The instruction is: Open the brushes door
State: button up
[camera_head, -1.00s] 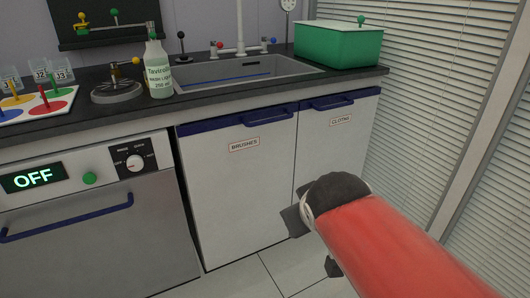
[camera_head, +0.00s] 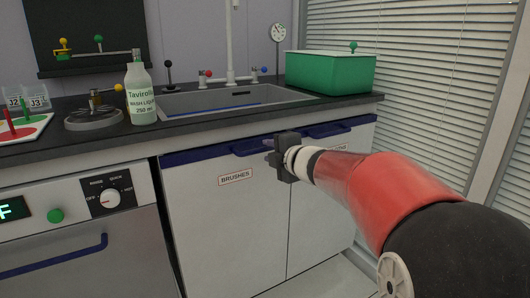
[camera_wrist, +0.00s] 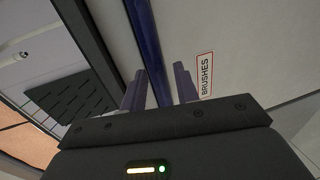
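The brushes door (camera_head: 225,230) is a pale cupboard door under the sink, with a "BRUSHES" label (camera_head: 235,177) and a blue top strip. It looks shut. Its blue handle (camera_head: 252,146) is on the top strip, its right end partly hidden by my gripper (camera_head: 276,158). In the wrist view my gripper (camera_wrist: 160,88) is open, and the blue strip or handle (camera_wrist: 148,45) runs between its two fingers. The label (camera_wrist: 205,76) is just right of the fingers. Whether the fingers touch the handle cannot be told.
The neighbouring door, with another blue handle (camera_head: 328,129), is right of my gripper, partly behind my arm. The counter (camera_head: 200,119) above holds a sink (camera_head: 225,98), a wash bottle (camera_head: 140,90) and a green box (camera_head: 330,73). A dishwasher-like appliance (camera_head: 85,240) stands left.

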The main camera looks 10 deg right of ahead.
aim_at(267, 150)
jog(key=shift+x, duration=1.65)
jog(key=shift+c, duration=0.3)
grip_shut()
